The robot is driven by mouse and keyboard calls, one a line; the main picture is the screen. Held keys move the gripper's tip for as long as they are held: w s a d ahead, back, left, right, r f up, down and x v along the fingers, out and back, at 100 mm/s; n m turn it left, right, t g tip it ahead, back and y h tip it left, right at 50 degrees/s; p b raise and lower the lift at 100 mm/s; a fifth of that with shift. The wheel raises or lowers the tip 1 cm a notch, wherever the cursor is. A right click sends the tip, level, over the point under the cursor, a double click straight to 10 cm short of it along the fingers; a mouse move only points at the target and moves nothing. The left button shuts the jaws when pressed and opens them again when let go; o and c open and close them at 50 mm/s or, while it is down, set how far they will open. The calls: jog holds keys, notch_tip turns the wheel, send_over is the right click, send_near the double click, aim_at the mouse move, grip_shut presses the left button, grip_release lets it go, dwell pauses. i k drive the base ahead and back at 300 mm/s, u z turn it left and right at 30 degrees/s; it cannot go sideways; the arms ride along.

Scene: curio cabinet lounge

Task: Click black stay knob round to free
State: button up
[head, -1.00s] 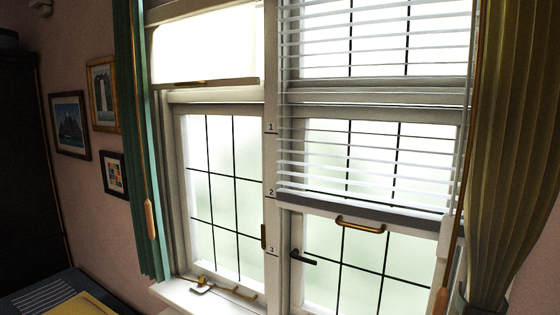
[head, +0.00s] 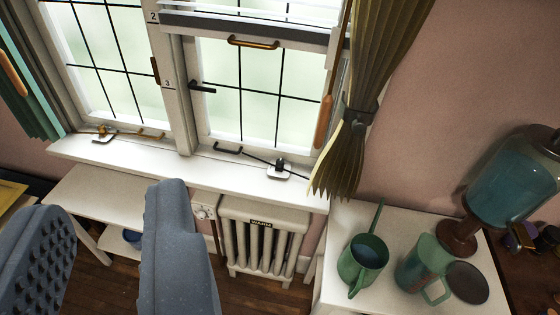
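The black stay knob (head: 280,164) sits on a small pale plate on the sill, below the right-hand window. A dark stay bar (head: 250,156) runs from the bottom of that window to the knob. The right window sash (head: 240,95) appears shut, with a black handle (head: 203,88) on its left side. My gripper (head: 108,200) is at the lower left, its two grey fingers wide apart with nothing between them. It is to the left of the knob and apart from it.
The white sill (head: 210,176) runs above a radiator (head: 262,235). A brass stay knob (head: 103,131) sits at the left window. A gathered curtain (head: 365,110) hangs just right of the black knob. A green watering can (head: 361,262) and jug (head: 420,268) stand on a white table at the right.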

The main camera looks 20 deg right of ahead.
aim_at(279, 163)
jog(key=u, duration=0.3)
jog(key=i, duration=0.25)
jog(key=u, duration=1.75)
jog(key=i, duration=0.55)
jog(key=z, duration=2.5)
